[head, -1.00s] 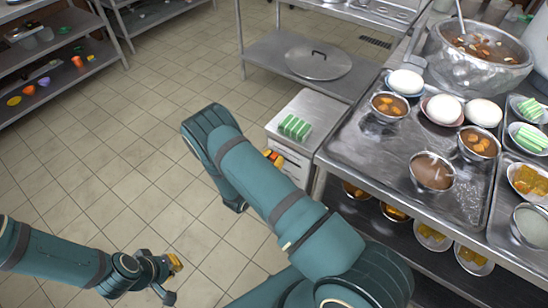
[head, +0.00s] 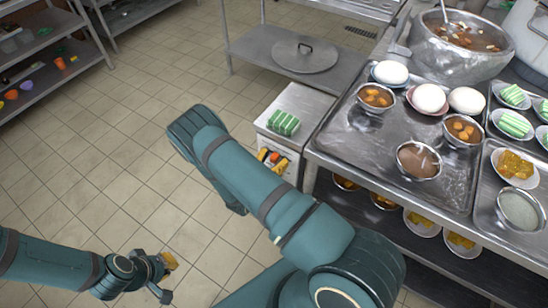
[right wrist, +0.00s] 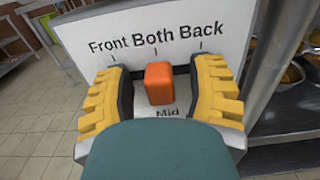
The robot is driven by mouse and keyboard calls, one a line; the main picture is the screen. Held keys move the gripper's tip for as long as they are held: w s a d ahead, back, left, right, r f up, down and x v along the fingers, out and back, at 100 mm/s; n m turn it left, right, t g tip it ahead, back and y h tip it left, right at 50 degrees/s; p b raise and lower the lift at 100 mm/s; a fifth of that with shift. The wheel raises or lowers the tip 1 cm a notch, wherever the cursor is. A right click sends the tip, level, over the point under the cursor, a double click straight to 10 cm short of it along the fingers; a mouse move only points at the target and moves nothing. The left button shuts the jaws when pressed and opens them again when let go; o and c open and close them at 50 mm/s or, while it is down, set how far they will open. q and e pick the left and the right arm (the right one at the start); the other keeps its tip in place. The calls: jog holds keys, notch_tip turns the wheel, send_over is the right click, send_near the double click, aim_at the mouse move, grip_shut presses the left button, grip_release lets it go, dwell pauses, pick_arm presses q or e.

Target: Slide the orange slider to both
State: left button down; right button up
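The orange slider (right wrist: 159,84) stands out from a white panel (right wrist: 245,25) in the right wrist view, under the tick of the word Both. The words Front and Back are to its left and right. The word Mid shows below it, partly covered. My right gripper (right wrist: 161,76) is open, with one yellow finger on each side of the slider and a gap to each. In the head view my right gripper (head: 272,161) is at the front of the small cabinet (head: 308,108). My left gripper (head: 168,264) is over the floor at lower left; its finger opening is unclear.
Green-striped blocks (head: 283,123) lie on the cabinet top. A steel counter (head: 340,150) with bowls and a stockpot (head: 458,50) stands to the right. A shelf (head: 40,75) is at far left. The tiled floor between is clear.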

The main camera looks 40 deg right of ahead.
jog(key=v, duration=1.2)
dwell(0.3)
jog(key=shift+s, duration=0.1)
